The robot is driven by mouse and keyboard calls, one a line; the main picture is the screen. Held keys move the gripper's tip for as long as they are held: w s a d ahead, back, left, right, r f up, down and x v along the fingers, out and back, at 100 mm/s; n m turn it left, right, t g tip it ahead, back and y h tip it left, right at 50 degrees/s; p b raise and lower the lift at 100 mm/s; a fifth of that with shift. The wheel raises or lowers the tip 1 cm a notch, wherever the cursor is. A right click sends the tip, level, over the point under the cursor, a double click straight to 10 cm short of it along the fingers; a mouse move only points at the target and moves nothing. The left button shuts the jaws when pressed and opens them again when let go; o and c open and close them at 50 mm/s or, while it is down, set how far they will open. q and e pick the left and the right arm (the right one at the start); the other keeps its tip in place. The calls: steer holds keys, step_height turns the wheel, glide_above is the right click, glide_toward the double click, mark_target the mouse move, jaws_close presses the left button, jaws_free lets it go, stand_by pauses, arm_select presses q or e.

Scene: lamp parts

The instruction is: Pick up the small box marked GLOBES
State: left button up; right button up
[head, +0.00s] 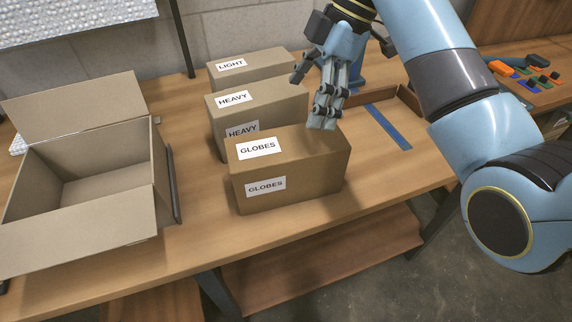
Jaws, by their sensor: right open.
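The small box marked GLOBES (310,175) is brown cardboard and stands on the wooden bench near its front edge. It bears a GLOBES label on its top and another on its front. My right gripper (318,122) is open and empty, fingers pointing down over the rear right part of the box's top. I cannot tell whether the fingertips touch the box. My left gripper is not in view.
A box marked HEAVY (270,100) stands close behind the GLOBES box, and a box marked LIGHT (255,66) behind that. A large open carton (100,215) stands at the left. A blue strip (388,126) lies right of the boxes. Bench room is free at the front right.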

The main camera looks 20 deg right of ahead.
mark_target(287, 142)
steer(key=p+x, duration=0.1)
steer(key=x, duration=0.9)
steer(key=shift+s+f, duration=0.15)
steer(key=shift+s, duration=0.05)
steer(key=c, duration=1.4)
steer(key=shift+c, duration=0.5)
